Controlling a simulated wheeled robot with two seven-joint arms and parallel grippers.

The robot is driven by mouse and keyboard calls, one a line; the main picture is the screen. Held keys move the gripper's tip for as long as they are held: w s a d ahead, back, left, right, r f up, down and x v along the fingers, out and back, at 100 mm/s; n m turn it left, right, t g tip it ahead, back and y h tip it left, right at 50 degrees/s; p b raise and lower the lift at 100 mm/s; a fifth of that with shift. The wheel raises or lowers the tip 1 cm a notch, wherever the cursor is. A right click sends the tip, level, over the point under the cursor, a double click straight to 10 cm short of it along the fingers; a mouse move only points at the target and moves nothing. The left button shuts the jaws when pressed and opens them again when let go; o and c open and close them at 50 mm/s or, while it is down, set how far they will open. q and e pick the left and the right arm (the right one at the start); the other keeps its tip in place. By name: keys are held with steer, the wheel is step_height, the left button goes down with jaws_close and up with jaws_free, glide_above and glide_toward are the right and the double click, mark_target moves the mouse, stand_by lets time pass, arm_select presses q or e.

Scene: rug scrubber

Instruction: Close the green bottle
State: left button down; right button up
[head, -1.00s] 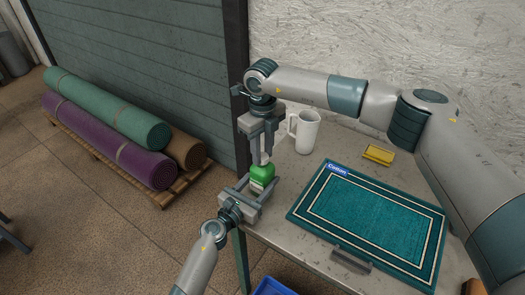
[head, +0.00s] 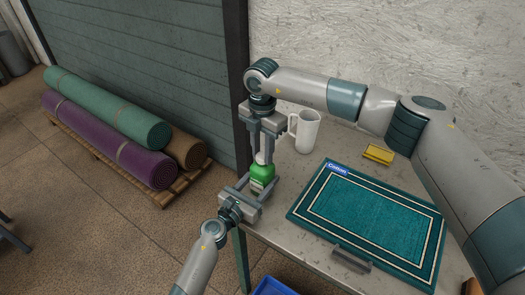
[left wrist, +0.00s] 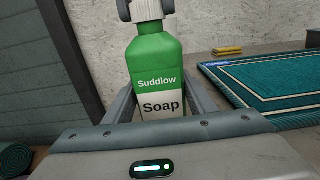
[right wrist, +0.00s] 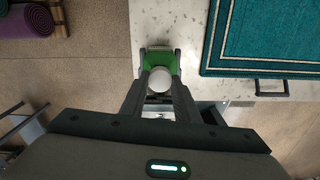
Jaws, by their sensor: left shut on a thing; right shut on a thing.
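The green bottle (head: 262,175) stands upright at the table's left edge. My left gripper (head: 258,186) is shut on the bottle's body from the front. My right gripper (head: 264,158) points down from above and is shut on the white cap. In the right wrist view the round top of the cap (right wrist: 160,80) lies between the fingers, with green bottle around it. Whether the cap sits fully seated cannot be told.
A white mug (head: 306,132) stands behind the bottle. A teal rug (head: 370,222) lies on the table (head: 275,222) to the right, with a yellow sponge-like block (head: 379,154) behind it. A blue crate (head: 278,287) is below the front edge. Rolled rugs (head: 115,130) lie on a floor pallet.

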steer(key=m, duration=1.1)
steer(key=shift+a+m, duration=0.25)
steer(key=shift+m, duration=0.85)
steer(key=shift+d+m, duration=0.15)
steer(key=shift+m, duration=0.65)
steer(key=o, duration=1)
steer(key=shift+d, duration=0.1)
steer(key=shift+r, duration=2.25)
